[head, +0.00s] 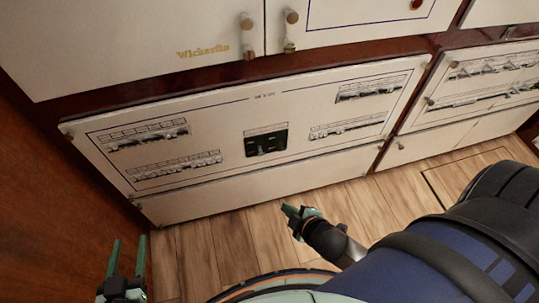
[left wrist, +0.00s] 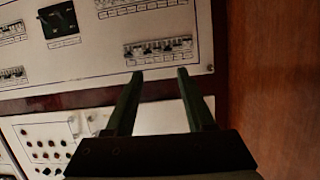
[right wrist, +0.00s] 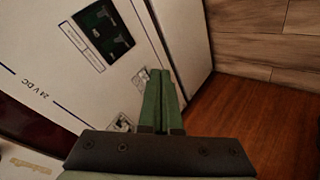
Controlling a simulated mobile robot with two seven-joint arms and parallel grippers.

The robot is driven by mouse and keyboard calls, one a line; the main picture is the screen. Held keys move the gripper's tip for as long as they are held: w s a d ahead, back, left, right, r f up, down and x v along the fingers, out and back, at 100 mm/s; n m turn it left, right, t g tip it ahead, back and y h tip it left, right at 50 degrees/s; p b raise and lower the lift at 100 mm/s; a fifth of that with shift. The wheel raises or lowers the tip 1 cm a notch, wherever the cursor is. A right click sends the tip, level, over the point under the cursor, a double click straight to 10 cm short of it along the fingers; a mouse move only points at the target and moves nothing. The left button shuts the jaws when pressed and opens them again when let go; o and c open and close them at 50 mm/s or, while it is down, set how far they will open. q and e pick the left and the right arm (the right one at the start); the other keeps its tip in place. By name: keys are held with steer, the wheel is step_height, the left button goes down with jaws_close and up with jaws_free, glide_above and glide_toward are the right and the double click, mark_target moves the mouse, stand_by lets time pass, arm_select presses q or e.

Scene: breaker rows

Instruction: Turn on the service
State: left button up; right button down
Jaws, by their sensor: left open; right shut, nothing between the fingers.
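The white breaker panel (head: 215,155) is low on the cabinet front, with a black switch module (head: 265,142) near its middle. Breaker rows are at its upper left (head: 143,134), lower left (head: 175,165), upper right (head: 370,88) and lower right (head: 348,125). Labels and lever positions are too small to read. My left gripper (head: 127,245) is open and empty, in front of the panel's lower left; the left wrist view shows a breaker row (left wrist: 158,48) beyond its fingertips. My right gripper (head: 291,211) is shut and empty, appearing below the module; the right wrist view shows the module (right wrist: 103,35) and "24 V DC" lettering.
A white cabinet marked Wickerlin (head: 130,45) with knobs is above the panel. A second breaker panel (head: 480,80) is at the right. The wood floor (head: 230,250) is in front. A brown wall (head: 50,210) borders the left. The left wrist view shows a panel with red buttons (left wrist: 45,145).

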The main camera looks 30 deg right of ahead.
steer(key=w+d+f+n+t+h+b, duration=0.1)
steer(key=w+d+f+n+h+b, duration=0.1)
steer(key=w+d+f+n+b, duration=0.3)
arm_select(q)
steer(key=s+d+r+m+t+h+b, duration=0.3)
steer(key=s+r+m+t+h+b, duration=0.2)
steer(key=r+m+t+h+b, duration=0.3)
steer(key=shift+s+d+r+m+h+b, duration=0.3)
steer(key=shift+r+h+b, duration=1.55)
steer(key=shift+b, duration=2.05)
arm_select(e)
steer(key=n+t+h, duration=0.2)
steer(key=n+t, duration=0.3)
steer(key=n, duration=1.3)
glide_toward(282, 150)
steer(key=shift+s+f, duration=0.35)
steer(key=shift+f, duration=0.2)
steer(key=shift+s+f, duration=0.35)
steer(key=shift+f, duration=0.2)
arm_select(q)
steer(key=shift+w+a, duration=0.1)
steer(key=shift+w, duration=0.05)
step_height(282, 150, down, 3)
steer(key=b, duration=0.2)
steer(key=shift+r+b, duration=0.1)
steer(key=shift+b, duration=0.2)
arm_select(e)
steer(key=x, duration=1)
steer(key=shift+r, duration=0.2)
